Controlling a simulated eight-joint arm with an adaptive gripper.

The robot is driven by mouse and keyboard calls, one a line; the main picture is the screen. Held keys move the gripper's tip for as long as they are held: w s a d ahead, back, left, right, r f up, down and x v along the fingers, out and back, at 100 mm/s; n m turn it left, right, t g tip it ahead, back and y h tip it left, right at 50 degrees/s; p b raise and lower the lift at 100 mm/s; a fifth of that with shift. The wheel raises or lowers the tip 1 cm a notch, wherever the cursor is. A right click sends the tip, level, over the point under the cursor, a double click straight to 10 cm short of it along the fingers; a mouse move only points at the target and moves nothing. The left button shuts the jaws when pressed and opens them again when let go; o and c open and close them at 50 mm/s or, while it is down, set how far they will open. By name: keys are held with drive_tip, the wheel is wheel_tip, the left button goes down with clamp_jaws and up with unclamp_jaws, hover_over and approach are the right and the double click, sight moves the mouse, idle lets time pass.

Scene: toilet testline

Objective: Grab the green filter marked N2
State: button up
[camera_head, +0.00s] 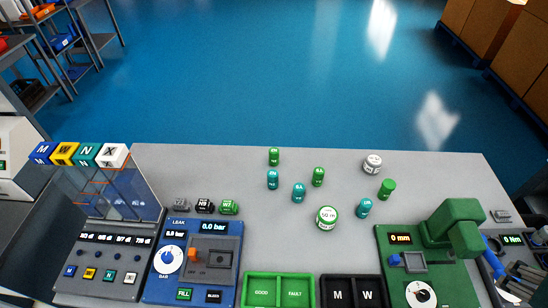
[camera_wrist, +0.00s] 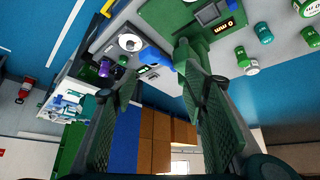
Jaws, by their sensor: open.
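Three green cylinders stand upright on the grey table in the head view: one at the back (camera_head: 274,157), one in the middle (camera_head: 318,177) and one at the right (camera_head: 387,189). Their marks are too small to read, so I cannot tell which is N2. A small green block (camera_head: 229,208) at the left carries a mark that looks like W7. My gripper (camera_wrist: 157,68) shows only in the wrist view. Its two green fingers are apart with nothing held between them. It is away from the cylinders, which appear tilted at the upper right of that view.
A green press (camera_head: 460,228) is at the right. A leak tester (camera_head: 190,262), a green GOOD/FAULT tray (camera_head: 278,275) and a black M/W tray (camera_head: 352,280) line the front.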

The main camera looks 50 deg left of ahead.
drive_tip(key=w+a+r+n+g+y, duration=0.1)
drive_tip(key=w+a+r+n, duration=0.1)
drive_tip(key=w+a, duration=0.6)
drive_tip(key=w+a+r+n+g, duration=0.1)
drive_tip(key=w+a+r+n, duration=0.3)
drive_tip(key=a, duration=0.6)
drive_tip(key=w+a+f+n+g, duration=0.1)
drive_tip(key=w+a+f, duration=0.1)
drive_tip(key=a, duration=0.5)
drive_tip(key=w+a+f+n, duration=0.1)
drive_tip(key=w+a+f, duration=0.15)
drive_tip(key=a, duration=0.45)
drive_tip(key=w+a+f+n+g, duration=0.1)
drive_tip(key=w+a+f, duration=0.15)
drive_tip(key=a, duration=0.45)
drive_tip(key=n+g+h, duration=0.1)
drive_tip(key=n+g, duration=0.2)
drive_tip(key=n, duration=0.3)
approach(274, 151)
wheel_tip(274, 151, down, 5)
drive_tip(key=shift+f, duration=0.1)
drive_tip(key=shift+s+a+f+n, duration=0.1)
drive_tip(key=shift+n, duration=0.2)
drive_tip(key=shift+f, duration=0.1)
